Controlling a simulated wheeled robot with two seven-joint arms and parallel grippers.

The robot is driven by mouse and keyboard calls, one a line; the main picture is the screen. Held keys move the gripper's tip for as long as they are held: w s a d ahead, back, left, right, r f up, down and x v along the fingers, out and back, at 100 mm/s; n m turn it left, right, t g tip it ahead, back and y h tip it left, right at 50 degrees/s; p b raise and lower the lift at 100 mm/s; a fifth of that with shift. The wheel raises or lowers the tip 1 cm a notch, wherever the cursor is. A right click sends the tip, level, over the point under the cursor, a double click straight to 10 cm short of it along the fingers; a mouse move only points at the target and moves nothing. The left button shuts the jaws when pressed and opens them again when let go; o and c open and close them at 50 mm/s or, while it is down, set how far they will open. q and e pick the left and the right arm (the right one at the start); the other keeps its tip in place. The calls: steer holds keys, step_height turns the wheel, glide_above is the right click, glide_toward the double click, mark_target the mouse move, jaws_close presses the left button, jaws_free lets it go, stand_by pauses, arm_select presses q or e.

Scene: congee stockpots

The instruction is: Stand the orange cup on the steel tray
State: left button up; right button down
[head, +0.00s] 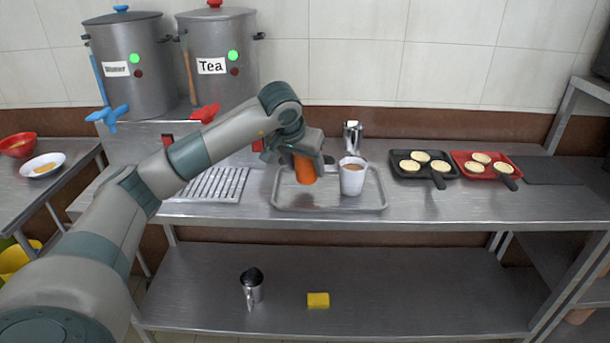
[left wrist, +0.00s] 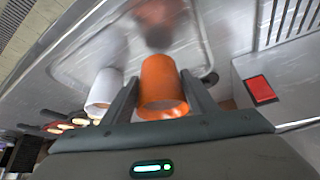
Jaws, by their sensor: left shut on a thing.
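The orange cup (head: 305,170) is held in my left gripper (head: 303,157), over the left half of the steel tray (head: 330,208). In the left wrist view the orange cup (left wrist: 162,85) sits between the two fingers of my left gripper (left wrist: 160,98), with the tray (left wrist: 225,38) behind it. The cup looks roughly upright; I cannot tell whether its base touches the tray. A white cup (head: 352,178) with a brown drink stands on the tray to the right; it also shows in the left wrist view (left wrist: 103,92). My right gripper is not in view.
A steel pitcher (head: 352,138) stands behind the tray. Black (head: 424,172) and red (head: 486,172) pans with pale round cakes lie to the right. A slotted drip grate (head: 212,184) and two large urns (head: 218,60) are at the left. The counter's front strip is clear.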

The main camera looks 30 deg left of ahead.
mark_target(305, 175)
arm_select(q)
step_height(305, 175, down, 2)
steer(key=shift+f, duration=0.55)
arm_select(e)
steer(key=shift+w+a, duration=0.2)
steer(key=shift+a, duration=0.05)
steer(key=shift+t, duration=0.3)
arm_select(q)
steer(key=shift+f, duration=0.1)
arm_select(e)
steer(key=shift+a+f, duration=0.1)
arm_select(q)
steer(key=o, duration=1.2)
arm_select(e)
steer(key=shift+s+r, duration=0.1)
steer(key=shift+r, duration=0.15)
